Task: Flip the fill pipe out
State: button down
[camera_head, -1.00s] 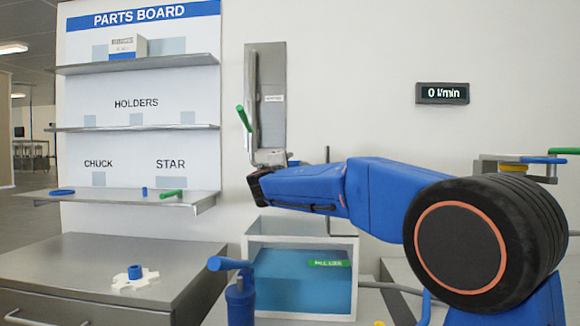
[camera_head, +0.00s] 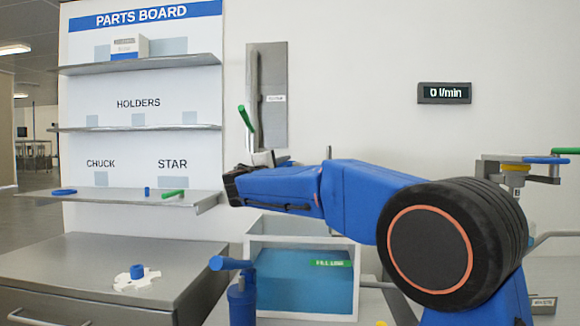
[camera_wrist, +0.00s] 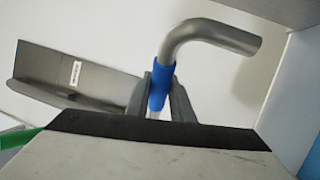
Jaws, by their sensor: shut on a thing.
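In the wrist view the fill pipe (camera_wrist: 218,33) is a grey metal tube with a bend and a blue sleeve (camera_wrist: 158,92). My gripper (camera_wrist: 160,86) is shut on the blue sleeve, with a grey finger on each side. In the head view the dark end of my gripper (camera_head: 232,186) is just left of and below the grey wall plate. The pipe cannot be made out there. A white tank (camera_head: 252,246) with blue contents and a green fill-line label (camera_head: 333,263) stands below my arm.
The grey wall plate (camera_head: 272,95) has a green lever (camera_head: 245,118) beside it. A blue-handled pump (camera_head: 238,290) stands in front of the tank's left side. The parts board shelf (camera_head: 110,197) is close to my gripper's left. A flow display (camera_head: 444,93) reads 0 l/min.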

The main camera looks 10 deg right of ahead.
jog(key=shift+s+a+m+g+h, duration=0.3)
jog(key=shift+a+m+g+h, duration=0.2)
jog(key=shift+a+h, duration=0.1)
jog(key=shift+s+a+m+g+h, duration=0.3)
jog(key=shift+a+m+g+h, duration=0.1)
jog(key=shift+a+g+h, duration=0.15)
jog(key=shift+a, duration=0.1)
jog(key=c, duration=1.6)
grip_release()
jog(key=shift+a, duration=0.1)
jog(key=shift+o, duration=0.2)
jog(key=v, duration=1.7)
jog(key=shift+s, duration=0.3)
jog(key=shift+f, duration=0.1)
